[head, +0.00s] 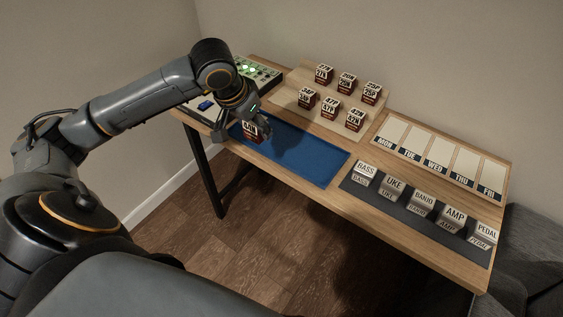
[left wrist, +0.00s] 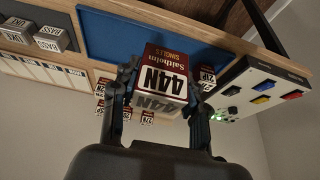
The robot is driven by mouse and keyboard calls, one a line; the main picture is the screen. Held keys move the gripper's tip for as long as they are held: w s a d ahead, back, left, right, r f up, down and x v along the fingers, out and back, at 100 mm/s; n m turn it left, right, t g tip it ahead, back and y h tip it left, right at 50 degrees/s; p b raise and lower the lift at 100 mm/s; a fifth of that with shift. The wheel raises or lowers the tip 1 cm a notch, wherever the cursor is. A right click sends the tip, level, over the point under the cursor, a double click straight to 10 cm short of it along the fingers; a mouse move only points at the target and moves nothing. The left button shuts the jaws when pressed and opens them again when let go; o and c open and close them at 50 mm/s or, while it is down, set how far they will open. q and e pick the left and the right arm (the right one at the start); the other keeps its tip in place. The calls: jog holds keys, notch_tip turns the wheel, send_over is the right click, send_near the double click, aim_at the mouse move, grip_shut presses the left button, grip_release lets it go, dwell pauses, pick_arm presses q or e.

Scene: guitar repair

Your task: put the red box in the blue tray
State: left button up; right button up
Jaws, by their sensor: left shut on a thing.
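The red box (head: 250,135), dark red and white with "44N" on it, is between the fingers of my left gripper (head: 246,128). It also shows in the left wrist view (left wrist: 168,62), with a finger on each side, so the left gripper is shut on it. The blue tray (head: 318,165) is a flat blue rectangle on the wooden table; its surface also fills the upper middle of the left wrist view (left wrist: 110,38). The box appears over the tray's left end; I cannot tell whether it touches. My right gripper is out of view.
Several similar red boxes (head: 331,107) stand on a pale board behind the tray. A device with coloured switches (left wrist: 262,90) is at the table's left end. Label blocks (head: 394,187) on a dark mat and a weekday board (head: 440,150) are to the right. The blue tray's right part is clear.

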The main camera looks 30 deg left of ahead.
pick_arm(q)
jog(key=shift+f, duration=0.15)
jog(key=p, duration=0.1)
send_near(276, 134)
jog(key=shift+w+d+f, duration=0.25)
jog(key=shift+w+f, duration=0.6)
jog(key=shift+w, duration=0.15)
jog(key=shift+w+f, duration=0.15)
jog(key=shift+f, duration=0.05)
notch_tip(276, 134, down, 3)
jog(key=shift+f+p, duration=0.1)
jog(key=shift+p, duration=0.25)
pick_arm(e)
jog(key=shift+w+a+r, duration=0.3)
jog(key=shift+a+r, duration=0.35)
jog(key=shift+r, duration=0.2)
pick_arm(q)
jog(key=shift+f, duration=0.1)
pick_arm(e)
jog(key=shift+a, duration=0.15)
pick_arm(q)
jog(key=o, duration=1.2)
jog(key=shift+f, duration=0.1)
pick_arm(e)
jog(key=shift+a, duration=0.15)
